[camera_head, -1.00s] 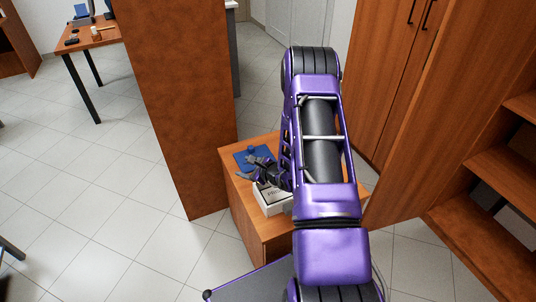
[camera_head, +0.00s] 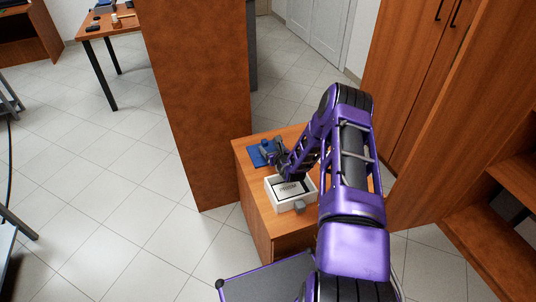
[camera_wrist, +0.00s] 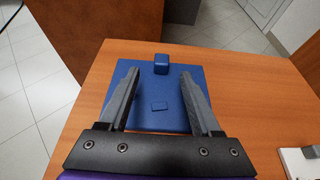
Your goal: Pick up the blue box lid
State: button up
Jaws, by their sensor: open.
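The blue box lid (camera_wrist: 150,124) is a flat blue square plate lying on the wooden cabinet top. How far the fingertips are above the lid I cannot tell. In the head view, the lid (camera_head: 255,158) is partly hidden by my gripper (camera_head: 267,150).
A white box (camera_head: 287,205) with a printed label stands on the wooden cabinet (camera_head: 254,207), nearer than the lid. A small grey block (camera_head: 299,206) is at its near side. A tall wooden panel (camera_head: 200,110) rises at the left; open shelves (camera_head: 480,230) are at the right.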

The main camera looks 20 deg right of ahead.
aim_at(266, 143)
jog(key=shift+b+x, duration=0.8)
jog(key=shift+x, duration=2.4)
jog(key=shift+d, duration=0.15)
grip_shut()
